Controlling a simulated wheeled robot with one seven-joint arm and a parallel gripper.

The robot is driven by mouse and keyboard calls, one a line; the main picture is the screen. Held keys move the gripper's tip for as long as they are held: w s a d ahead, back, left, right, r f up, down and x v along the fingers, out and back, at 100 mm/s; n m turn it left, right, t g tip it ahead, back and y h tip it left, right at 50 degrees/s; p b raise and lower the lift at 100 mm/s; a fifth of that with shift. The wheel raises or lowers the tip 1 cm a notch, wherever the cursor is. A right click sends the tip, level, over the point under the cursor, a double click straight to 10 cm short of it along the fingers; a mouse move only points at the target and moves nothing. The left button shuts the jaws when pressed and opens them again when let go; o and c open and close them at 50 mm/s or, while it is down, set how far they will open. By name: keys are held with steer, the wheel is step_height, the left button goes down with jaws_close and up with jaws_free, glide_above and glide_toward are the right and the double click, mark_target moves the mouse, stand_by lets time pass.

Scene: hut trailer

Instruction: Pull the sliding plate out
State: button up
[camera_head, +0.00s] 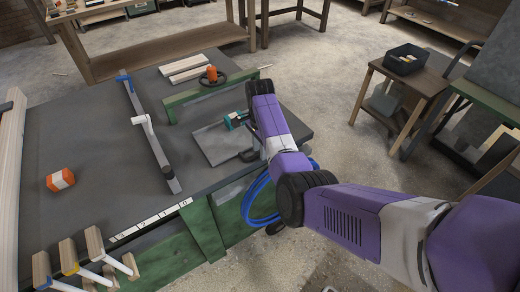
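A flat grey plate (213,144), which looks like the sliding plate, lies on the right part of the dark grey bench top (95,130). A small teal part (233,121) stands at the plate's far right side; I cannot tell if it is a handle. My gripper (242,120) is at the end of my purple and white arm, low over this side, close to the teal part. Its fingers are too small and covered by my arm to show whether they are open or touching anything.
A grey fence bar with a white clamp (145,123) crosses the bench. A green rail (197,94), an orange knob (212,73) and an orange block (60,180) are on it. Blue hose (257,200) hangs at the front edge. Open floor lies right, before a small wooden table (425,83).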

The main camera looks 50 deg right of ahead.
steer(key=shift+r+b, duration=0.3)
steer(key=shift+r, duration=3.6)
steer(key=w+d+r+n+t+h, duration=0.4)
steer(key=w+d+n+t, duration=0.15)
steer(key=w+d, duration=0.2)
steer(key=s+a+r+n+t, duration=0.3)
steer(key=s+a+n+t, duration=0.85)
steer(key=s+a, duration=0.8)
steer(key=s+a+r+n+y, duration=0.1)
steer(key=s+a, duration=0.4)
steer(key=s, duration=0.3)
steer(key=s+a+r+n+g+y, duration=0.1)
steer(key=s+a, duration=0.4)
steer(key=s, duration=0.3)
steer(key=s+a+r+n+g+y, duration=0.1)
steer(key=s+a+n+y, duration=0.1)
steer(key=s+a, duration=0.3)
steer(key=s, duration=0.4)
steer(key=shift+a, duration=0.4)
